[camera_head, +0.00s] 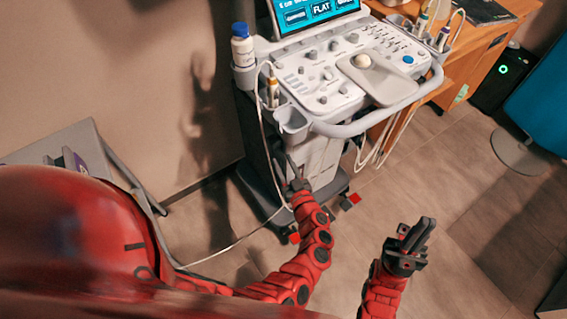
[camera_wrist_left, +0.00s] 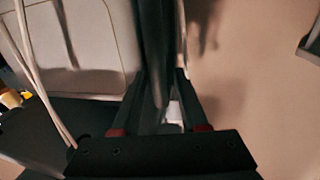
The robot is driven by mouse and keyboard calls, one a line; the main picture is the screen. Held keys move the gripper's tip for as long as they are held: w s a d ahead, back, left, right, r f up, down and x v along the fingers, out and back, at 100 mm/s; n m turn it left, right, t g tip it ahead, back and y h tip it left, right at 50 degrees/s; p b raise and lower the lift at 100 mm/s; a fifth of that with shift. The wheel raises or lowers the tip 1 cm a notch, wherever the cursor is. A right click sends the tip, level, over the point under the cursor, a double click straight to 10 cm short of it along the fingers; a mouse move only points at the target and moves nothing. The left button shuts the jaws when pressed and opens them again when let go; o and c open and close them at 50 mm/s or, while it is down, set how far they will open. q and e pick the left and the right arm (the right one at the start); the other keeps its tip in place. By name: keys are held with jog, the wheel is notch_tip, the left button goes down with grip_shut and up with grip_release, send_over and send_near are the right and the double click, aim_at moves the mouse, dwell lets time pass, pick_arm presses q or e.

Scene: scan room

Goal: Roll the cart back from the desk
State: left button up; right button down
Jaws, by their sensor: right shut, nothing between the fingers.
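The cart (camera_head: 330,100) is a white and grey ultrasound machine with a control panel, a screen (camera_head: 310,10) and a curved front handle (camera_head: 385,120). It stands upright on a dark wheeled base (camera_head: 330,190), beside the wooden desk (camera_head: 490,45). My left gripper (camera_head: 291,165) is low at the cart's front left, close to its body under the cup holder. In the left wrist view, a dark upright part (camera_wrist_left: 155,50) shows at the fingers; I cannot tell whether they grip it. My right gripper (camera_head: 425,230) is shut and empty, apart from the cart, over the floor.
A white bottle with a blue cap (camera_head: 242,45) stands in the cart's left holder. Cables hang from the cart and one trails over the floor. A grey side table (camera_head: 60,145) is at left, a blue chair (camera_head: 540,100) at right. Floor before the cart is clear.

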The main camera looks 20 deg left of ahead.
pick_arm(q)
grip_shut()
dwell(1.2)
